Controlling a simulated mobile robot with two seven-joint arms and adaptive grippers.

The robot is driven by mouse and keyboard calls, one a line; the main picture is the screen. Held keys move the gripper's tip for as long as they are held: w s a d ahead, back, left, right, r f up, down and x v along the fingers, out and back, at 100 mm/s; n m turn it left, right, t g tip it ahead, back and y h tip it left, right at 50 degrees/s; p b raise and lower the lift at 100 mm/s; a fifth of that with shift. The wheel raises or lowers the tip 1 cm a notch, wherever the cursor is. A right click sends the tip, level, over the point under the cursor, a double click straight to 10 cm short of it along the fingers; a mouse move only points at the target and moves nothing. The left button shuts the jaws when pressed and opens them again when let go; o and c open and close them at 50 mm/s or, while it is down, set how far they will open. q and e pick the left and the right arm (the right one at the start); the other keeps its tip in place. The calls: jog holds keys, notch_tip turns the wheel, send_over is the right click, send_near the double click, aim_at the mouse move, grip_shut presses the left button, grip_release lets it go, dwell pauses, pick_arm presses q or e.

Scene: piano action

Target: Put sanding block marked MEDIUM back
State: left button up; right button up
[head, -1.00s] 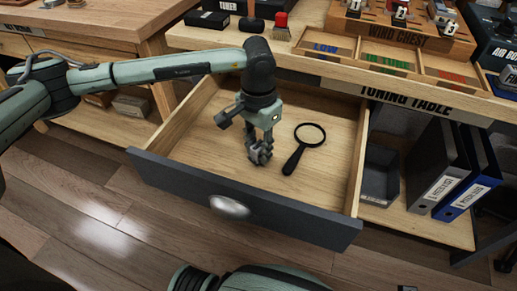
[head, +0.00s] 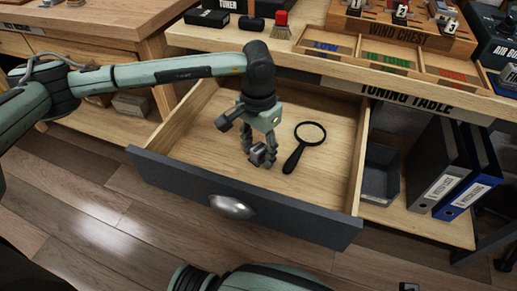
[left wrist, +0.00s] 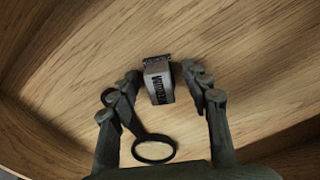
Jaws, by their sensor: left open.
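The sanding block (left wrist: 158,80), grey with a dark top edge and lettering that reads MEDIUM, lies on the drawer's wooden floor. It also shows in the head view (head: 258,156), partly hidden by the fingers. My left gripper (head: 259,160) points down into the drawer, open. In the left wrist view the block is between and slightly beyond the spread fingertips (left wrist: 166,88), with gaps on both sides. My right gripper is out of view.
The pulled-out drawer (head: 330,190) has a dark front with a metal knob (head: 231,206). A black magnifying glass (head: 295,158) lies right of the gripper. The tuning table (head: 420,98) with its bins is behind; binders (head: 440,175) stand at right.

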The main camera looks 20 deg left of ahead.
aim_at(258, 147)
pick_arm(q)
jog(key=shift+r, duration=0.1)
jog(key=shift+r+p, duration=0.2)
jog(key=shift+p, duration=0.1)
notch_tip(258, 147, up, 12)
jog(key=b, duration=0.1)
jog(key=shift+f, duration=0.15)
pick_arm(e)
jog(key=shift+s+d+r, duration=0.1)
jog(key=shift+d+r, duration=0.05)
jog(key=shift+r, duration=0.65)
